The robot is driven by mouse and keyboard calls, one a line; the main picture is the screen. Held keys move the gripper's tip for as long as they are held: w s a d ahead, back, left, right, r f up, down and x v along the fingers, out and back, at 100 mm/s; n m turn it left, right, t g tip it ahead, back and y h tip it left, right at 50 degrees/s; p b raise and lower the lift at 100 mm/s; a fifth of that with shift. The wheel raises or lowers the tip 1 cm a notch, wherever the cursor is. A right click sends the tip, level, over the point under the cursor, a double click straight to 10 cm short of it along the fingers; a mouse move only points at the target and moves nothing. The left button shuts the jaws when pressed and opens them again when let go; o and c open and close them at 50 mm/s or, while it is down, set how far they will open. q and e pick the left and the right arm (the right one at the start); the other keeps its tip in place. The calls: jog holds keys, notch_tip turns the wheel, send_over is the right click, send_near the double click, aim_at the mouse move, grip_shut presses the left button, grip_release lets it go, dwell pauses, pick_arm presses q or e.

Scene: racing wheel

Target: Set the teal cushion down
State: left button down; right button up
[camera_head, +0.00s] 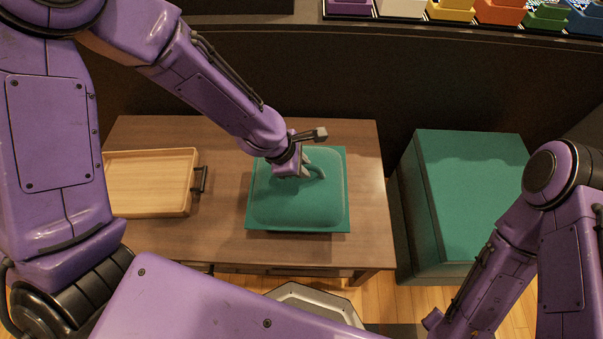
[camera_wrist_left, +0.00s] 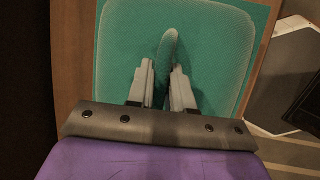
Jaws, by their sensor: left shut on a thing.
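The teal cushion (camera_head: 270,205) is a square padded piece with a flat border and a loop handle on top. It is over the middle of the brown wooden table (camera_head: 225,245); a dark strip shows under its front edge, and I cannot tell whether it touches the table. My left gripper (camera_head: 308,172) reaches down from above and is shut on the cushion's handle. In the left wrist view the two grey fingers (camera_wrist_left: 162,85) close on the handle, with the cushion (camera_wrist_left: 115,45) spread out around them. My right arm is at the lower right; its gripper is not clearly visible.
A light wooden tray (camera_head: 195,155) with a dark handle sits on the table's left. A large teal box (camera_head: 470,180) stands right of the table. A pale angular object (camera_head: 315,297) is on the floor in front. Colourful items (camera_head: 495,12) line a shelf at the back.

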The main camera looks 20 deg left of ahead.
aim_at(299, 180)
pick_arm(q)
jog(key=f+b, duration=0.1)
jog(key=f, duration=0.2)
jog(key=shift+w+f+b, duration=0.2)
jog(key=shift+f+b, duration=0.1)
jog(key=shift+b, duration=0.1)
jog(key=shift+r, duration=0.1)
jog(key=c, duration=1)
grip_release()
